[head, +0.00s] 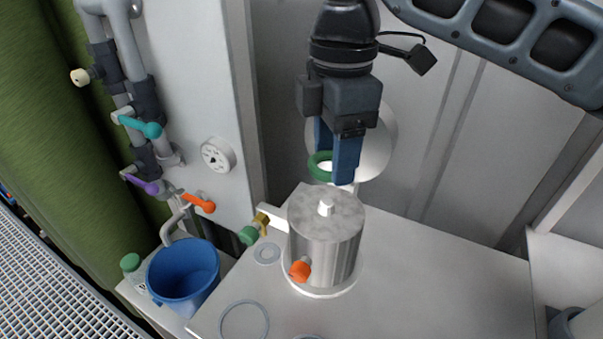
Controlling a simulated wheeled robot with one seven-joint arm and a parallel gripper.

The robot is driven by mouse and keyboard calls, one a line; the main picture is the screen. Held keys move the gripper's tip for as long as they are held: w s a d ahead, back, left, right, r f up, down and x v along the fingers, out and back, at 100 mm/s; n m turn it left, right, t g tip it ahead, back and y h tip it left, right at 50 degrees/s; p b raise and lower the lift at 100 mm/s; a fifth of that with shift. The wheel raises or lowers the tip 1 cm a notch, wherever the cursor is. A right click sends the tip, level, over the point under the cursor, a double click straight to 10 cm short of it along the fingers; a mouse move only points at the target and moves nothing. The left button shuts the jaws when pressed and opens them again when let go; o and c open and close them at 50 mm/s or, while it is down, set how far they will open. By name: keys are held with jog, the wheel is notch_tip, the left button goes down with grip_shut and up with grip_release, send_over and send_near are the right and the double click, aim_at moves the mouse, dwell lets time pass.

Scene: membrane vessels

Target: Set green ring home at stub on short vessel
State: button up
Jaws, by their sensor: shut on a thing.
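The green ring (318,170) is held between the blue fingers of my gripper (336,165). The gripper points down and is shut on the ring, and the right finger covers part of it. A short grey metal vessel (325,248) stands upright on the bench below and in front of the gripper. A small pale stub (326,207) rises from the middle of its mottled top. The ring appears above and behind the vessel's top in this view, apart from the stub. An orange knob (300,271) sticks out low on the vessel's front left.
A brass fitting with a green knob (249,235) is left of the vessel. Flat rings (243,321) lie on the bench (440,275), which is clear at right. A blue bucket (182,272), pipes with coloured valve handles and a gauge (217,155) are at left.

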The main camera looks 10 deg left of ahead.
aim_at(330, 201)
jog(key=shift+w+f, duration=0.1)
jog(key=shift+w, duration=0.05)
jog(key=shift+f+b, duration=3.45)
jog(key=shift+b, duration=0.15)
jog(key=shift+f, duration=0.15)
jog(key=shift+f+p, duration=0.4)
jog(key=shift+p, duration=0.1)
jog(key=o, duration=1.1)
jog(key=shift+r, duration=3.9)
